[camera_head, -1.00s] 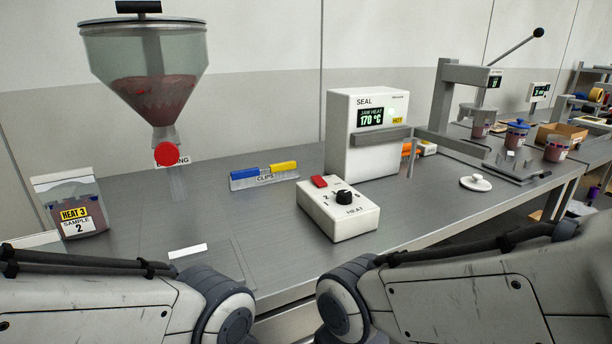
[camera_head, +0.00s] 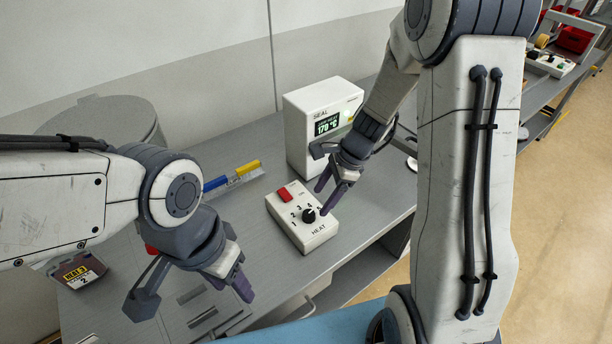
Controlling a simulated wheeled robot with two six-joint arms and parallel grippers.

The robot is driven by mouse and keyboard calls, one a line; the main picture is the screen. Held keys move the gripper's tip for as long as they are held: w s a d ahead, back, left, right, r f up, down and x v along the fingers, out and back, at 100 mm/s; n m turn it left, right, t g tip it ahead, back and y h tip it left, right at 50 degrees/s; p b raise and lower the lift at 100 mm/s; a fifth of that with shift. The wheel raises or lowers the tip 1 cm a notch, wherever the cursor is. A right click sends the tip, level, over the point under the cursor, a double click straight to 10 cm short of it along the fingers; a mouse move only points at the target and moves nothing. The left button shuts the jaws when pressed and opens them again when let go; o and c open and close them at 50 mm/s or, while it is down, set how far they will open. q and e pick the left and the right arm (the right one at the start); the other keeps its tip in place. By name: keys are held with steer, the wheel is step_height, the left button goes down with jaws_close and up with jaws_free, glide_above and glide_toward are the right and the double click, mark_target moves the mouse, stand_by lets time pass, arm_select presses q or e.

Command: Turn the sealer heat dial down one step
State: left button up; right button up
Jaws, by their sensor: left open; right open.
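The heat control box (camera_head: 300,234) is a white box on the bench, marked HEAT, with a black dial (camera_head: 309,215) and a red switch (camera_head: 291,191) on top. Numbers ring the dial; its exact setting is too small to read. The sealer (camera_head: 300,125) stands behind it, its display (camera_head: 327,124) showing 170 °C. My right gripper (camera_head: 322,197) is open, with its fingers pointing down just above the box near the dial, apparently not touching it. My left gripper (camera_head: 190,302) is open and empty over the bench at the lower left.
A clip rack (camera_head: 236,180) with blue and yellow clips lies left of the box. A pouch marked HEAT 3 (camera_head: 78,272) stands at the far left, partly behind my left arm. The bench in front of the box ends at an edge.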

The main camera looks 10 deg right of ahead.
mark_target(309, 213)
arm_select(q)
steer(key=shift+w+d+r, duration=0.15)
steer(key=shift+w+r, duration=0.3)
steer(key=shift+r, duration=0.3)
arm_select(e)
steer(key=shift+m, duration=0.8)
steer(key=w+f, duration=0.1)
steer(key=f, duration=0.2)
steer(key=w+a+f, duration=0.1)
steer(key=f, duration=0.2)
steer(key=a+f, duration=0.1)
steer(key=f, duration=0.1)
steer(key=shift+w+f, duration=0.4)
steer(key=shift+a, duration=0.1)
jaws_close()
